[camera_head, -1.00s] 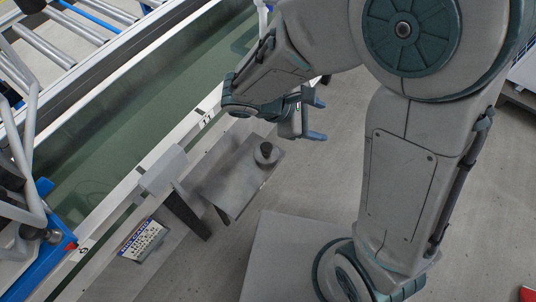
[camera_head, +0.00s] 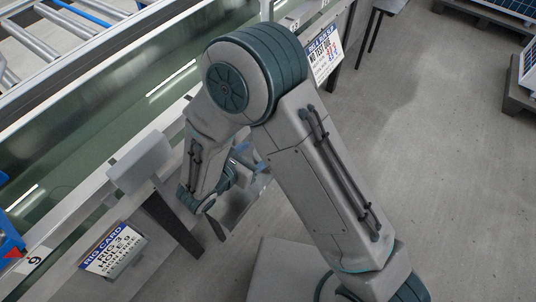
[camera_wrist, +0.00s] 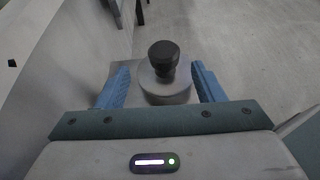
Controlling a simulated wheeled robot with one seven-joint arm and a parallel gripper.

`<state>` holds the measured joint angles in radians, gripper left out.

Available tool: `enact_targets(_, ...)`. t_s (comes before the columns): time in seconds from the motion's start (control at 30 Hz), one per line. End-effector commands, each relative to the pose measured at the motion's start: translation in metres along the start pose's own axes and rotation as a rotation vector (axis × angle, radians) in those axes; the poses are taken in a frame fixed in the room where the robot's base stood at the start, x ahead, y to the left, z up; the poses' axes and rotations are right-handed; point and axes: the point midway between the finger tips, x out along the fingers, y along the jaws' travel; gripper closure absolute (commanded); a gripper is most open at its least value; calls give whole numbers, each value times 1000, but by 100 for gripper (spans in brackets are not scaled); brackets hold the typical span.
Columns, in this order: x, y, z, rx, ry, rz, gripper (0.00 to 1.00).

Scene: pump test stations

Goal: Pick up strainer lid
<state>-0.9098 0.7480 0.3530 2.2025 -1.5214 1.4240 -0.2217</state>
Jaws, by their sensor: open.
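The strainer lid (camera_wrist: 180,88) shows in the wrist view as a round grey disc with a black knob (camera_wrist: 163,55) on top. It sits upright on a small grey metal shelf (camera_head: 238,210). My gripper (camera_wrist: 160,86) is open, with one blue finger on each side of the lid; whether either finger touches it I cannot tell. In the head view my gripper (camera_head: 252,160) is low over the shelf, mostly behind my arm, and the lid is hidden there.
A rig card sign (camera_head: 112,250) hangs left of the shelf, near a grey bracket (camera_head: 140,165). A long green-bedded conveyor (camera_head: 75,150) with a pale rail runs behind. Another sign (camera_head: 325,52) hangs farther along. Open floor (camera_head: 440,150) lies to the right.

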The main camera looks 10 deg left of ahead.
Motion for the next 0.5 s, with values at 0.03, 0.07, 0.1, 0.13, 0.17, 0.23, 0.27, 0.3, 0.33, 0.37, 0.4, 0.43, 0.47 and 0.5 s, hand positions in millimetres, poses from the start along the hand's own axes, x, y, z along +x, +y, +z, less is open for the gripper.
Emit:
enact_targets(0.03,11,-1,-2,0,0,-4,38)
enact_targets(0.07,15,0,-2,0,1,-2,38)
enact_targets(0.1,20,-1,-2,0,2,-3,38)
enact_targets(0.13,23,0,-2,0,2,-2,38)
enact_targets(0.17,26,0,-1,0,1,-1,38)
enact_targets(0.23,29,0,-1,0,1,-1,38)
enact_targets(0.27,31,-1,-1,0,1,-1,38)
enact_targets(0.3,34,-1,-1,0,1,-1,38)
enact_targets(0.33,36,-2,0,1,1,-2,38)
enact_targets(0.37,40,-2,0,1,0,-3,38)
enact_targets(0.4,46,-4,0,1,1,-4,38)
enact_targets(0.43,51,-5,0,2,1,-5,38)
enact_targets(0.47,57,-6,0,2,1,-5,38)
enact_targets(0.5,63,-7,1,3,1,-4,38)
